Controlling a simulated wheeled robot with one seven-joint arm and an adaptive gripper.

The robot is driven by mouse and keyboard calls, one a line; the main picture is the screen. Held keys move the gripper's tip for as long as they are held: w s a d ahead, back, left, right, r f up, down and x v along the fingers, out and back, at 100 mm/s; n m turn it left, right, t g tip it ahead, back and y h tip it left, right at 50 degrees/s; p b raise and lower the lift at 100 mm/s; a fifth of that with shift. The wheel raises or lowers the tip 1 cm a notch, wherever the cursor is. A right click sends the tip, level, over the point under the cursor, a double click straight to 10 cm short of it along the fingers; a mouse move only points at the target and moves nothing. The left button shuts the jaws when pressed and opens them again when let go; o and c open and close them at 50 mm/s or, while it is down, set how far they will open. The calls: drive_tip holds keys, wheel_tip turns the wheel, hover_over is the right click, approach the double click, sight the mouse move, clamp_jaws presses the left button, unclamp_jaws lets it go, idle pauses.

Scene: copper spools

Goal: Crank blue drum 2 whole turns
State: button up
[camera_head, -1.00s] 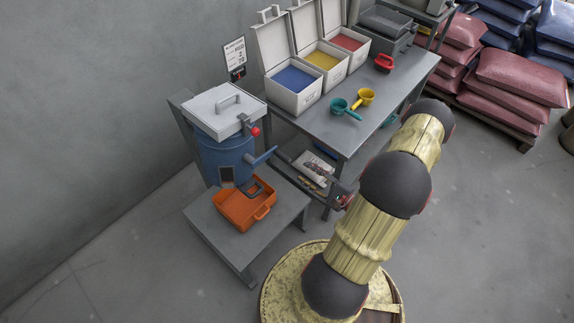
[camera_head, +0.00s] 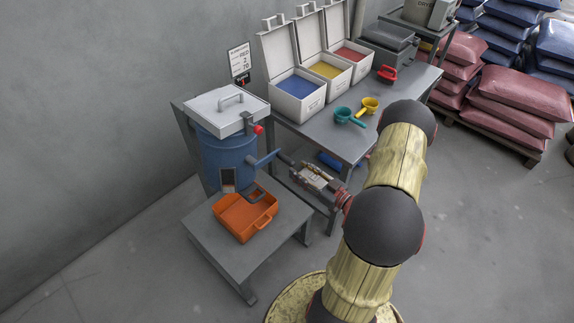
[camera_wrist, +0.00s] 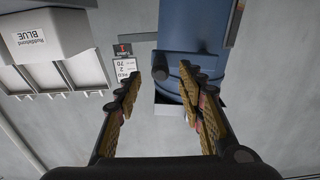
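The blue drum (camera_head: 222,152) stands upright under a grey lid (camera_head: 228,105), beside the wall. Its blue crank (camera_head: 263,158) sticks out to the right. In the wrist view the drum (camera_wrist: 195,25) fills the upper middle, with the blue crank (camera_wrist: 172,88) below it. My gripper (camera_head: 288,163) is just right of the crank, pointing at it. In the wrist view my gripper (camera_wrist: 174,73) has its two fingers apart, and the crank's end lies by the gap between the tips. I cannot tell whether they touch it.
An orange tray (camera_head: 230,228) sits on a low grey stand (camera_head: 215,247) below the drum. A sign (camera_head: 239,62) hangs on the wall. A bench (camera_head: 330,125) to the right carries bins of blue, yellow and red powder and scoops (camera_head: 344,117). Sacks (camera_head: 515,100) are piled far right.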

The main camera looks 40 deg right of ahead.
sight(286, 160)
drive_tip(key=shift+w+a+b, duration=0.15)
drive_tip(key=shift+w+b, duration=0.1)
drive_tip(key=shift+w, duration=1.75)
drive_tip(key=shift+w+a+b, duration=0.15)
drive_tip(key=shift+w+b, duration=0.05)
drive_tip(key=shift+w, duration=1.75)
drive_tip(key=shift+c, duration=1.1)
drive_tip(key=c, duration=0.8)
